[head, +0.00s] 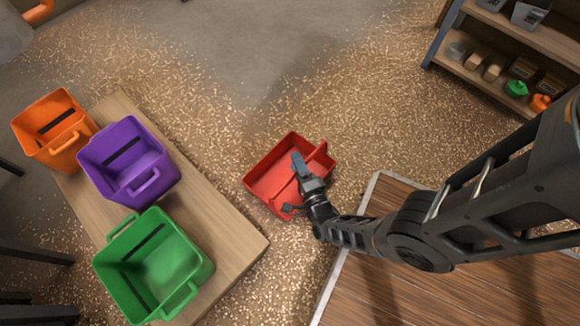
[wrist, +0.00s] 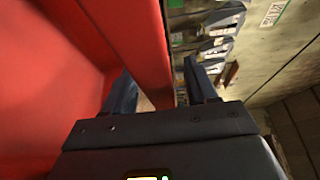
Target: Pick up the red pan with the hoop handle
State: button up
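The red pan (head: 268,167) lies in the middle of the head view, on or just over the grain-strewn floor. My gripper (head: 299,164) reaches over it from the right and covers part of it. In the wrist view the pan (wrist: 45,75) fills the left side. A red bar or wall of it runs between my two fingers (wrist: 160,88), which stand apart. A gap shows between this red part and the right finger. I cannot tell whether the left finger touches it, or clearly make out the hoop handle.
A low wooden bench (head: 235,240) at left holds an orange bucket (head: 45,140), a purple bucket (head: 120,185) and a green bucket (head: 150,290). A shelf (head: 490,95) with small items stands at upper right. A plank platform (head: 375,290) is at lower right. Floor above the pan is clear.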

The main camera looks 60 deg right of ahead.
grip_shut()
dwell(0.3)
dwell(0.3)
